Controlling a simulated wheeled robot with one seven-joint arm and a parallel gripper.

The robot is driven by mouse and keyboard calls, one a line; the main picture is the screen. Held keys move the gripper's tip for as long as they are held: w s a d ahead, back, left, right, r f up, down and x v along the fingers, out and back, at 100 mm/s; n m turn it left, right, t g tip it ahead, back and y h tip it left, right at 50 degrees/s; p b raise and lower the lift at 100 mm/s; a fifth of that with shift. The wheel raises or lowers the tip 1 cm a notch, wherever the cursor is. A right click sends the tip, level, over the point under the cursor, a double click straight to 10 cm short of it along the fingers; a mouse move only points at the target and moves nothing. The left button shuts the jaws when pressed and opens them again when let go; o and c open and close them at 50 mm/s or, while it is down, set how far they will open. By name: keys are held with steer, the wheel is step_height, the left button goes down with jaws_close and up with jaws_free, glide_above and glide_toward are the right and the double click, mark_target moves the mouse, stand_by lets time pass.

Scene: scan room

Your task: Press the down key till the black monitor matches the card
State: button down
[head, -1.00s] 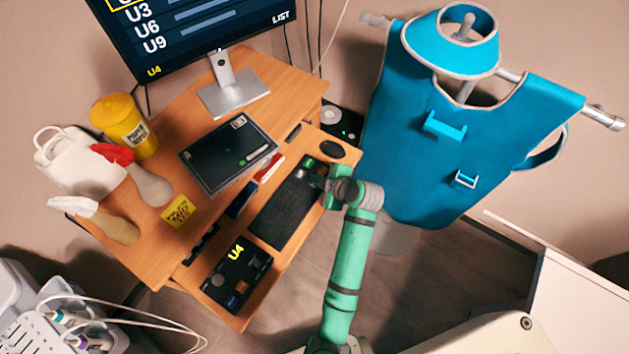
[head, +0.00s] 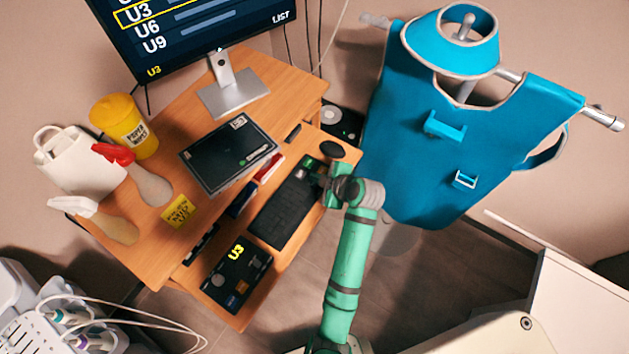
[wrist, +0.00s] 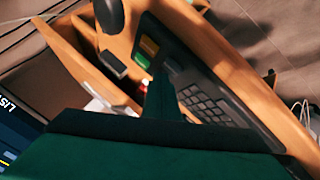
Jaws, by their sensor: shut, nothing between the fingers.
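The black monitor (head: 190,30) stands at the back of the desk. Its list shows U3, U6 and U9, with a yellow frame around U3 and a small yellow U3 at lower left. A yellow card (head: 179,211) lies on the desk; its writing is too small to read surely. The dark keyboard (head: 283,208) lies on the lower shelf. My gripper (head: 325,184) is shut and empty at the keyboard's far right end. In the wrist view my gripper (wrist: 155,98) points down beside a green key (wrist: 143,61) and an orange key (wrist: 149,46). Contact with a key is hidden.
A black console (head: 237,278) on the shelf shows a yellow U3. A blue apron (head: 470,130) hangs close right of my arm.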

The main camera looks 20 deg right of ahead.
steer(key=shift+r, duration=0.1)
steer(key=shift+r, duration=2.5)
